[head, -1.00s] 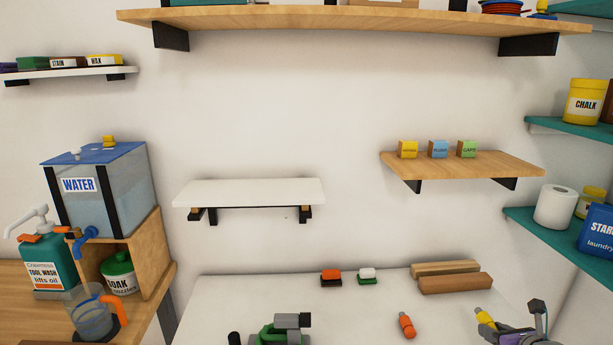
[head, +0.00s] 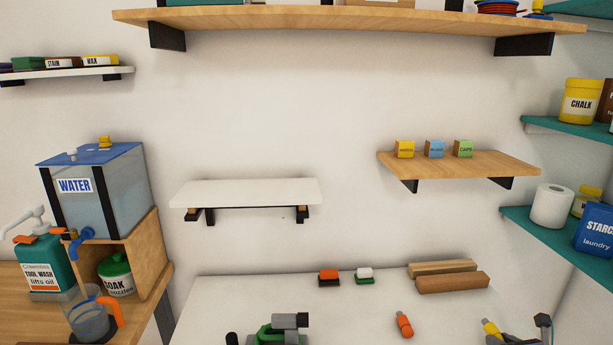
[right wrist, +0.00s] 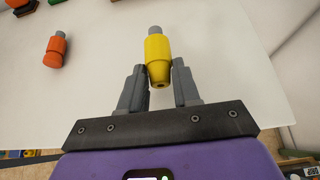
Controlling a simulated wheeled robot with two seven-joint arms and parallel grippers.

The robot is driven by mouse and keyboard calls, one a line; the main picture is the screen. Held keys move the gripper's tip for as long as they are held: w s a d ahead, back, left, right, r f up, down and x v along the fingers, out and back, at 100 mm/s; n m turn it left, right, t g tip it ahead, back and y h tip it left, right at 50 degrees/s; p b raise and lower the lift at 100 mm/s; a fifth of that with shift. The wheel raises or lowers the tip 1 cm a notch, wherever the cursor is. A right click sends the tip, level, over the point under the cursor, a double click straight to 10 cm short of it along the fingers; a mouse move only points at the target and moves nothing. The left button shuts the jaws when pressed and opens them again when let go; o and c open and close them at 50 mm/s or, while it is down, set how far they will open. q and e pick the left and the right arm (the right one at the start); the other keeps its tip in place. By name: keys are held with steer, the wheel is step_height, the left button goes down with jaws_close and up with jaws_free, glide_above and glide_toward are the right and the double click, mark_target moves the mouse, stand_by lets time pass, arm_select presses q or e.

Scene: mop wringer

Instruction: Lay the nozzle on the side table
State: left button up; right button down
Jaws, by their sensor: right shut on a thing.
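A yellow nozzle with a grey tip (head: 491,328) is at the lower right of the head view, over the white table (head: 230,300). In the right wrist view the yellow nozzle (right wrist: 158,58) sits between the two fingers of my right gripper (right wrist: 158,80), which is shut on it, grey tip pointing away. I cannot tell its height above the table. A similar orange nozzle (head: 404,324) lies on the white table to the left; it also shows in the right wrist view (right wrist: 55,50). My left gripper is not in view.
A green and grey device (head: 285,328) stands at the table's front. Two wooden blocks (head: 452,283) and small orange (head: 329,277) and white (head: 365,274) items lie toward the back. A wooden bench (head: 20,310) with a water tank (head: 110,190) is at left.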

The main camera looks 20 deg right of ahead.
steer(key=shift+f, duration=0.2)
steer(key=shift+f, duration=0.85)
steer(key=c, duration=0.7)
jaws_free()
steer(key=shift+c, duration=0.2)
steer(key=p+v, duration=0.2)
steer(key=v, duration=0.5)
steer(key=shift+s, duration=0.25)
steer(key=shift+r, duration=0.15)
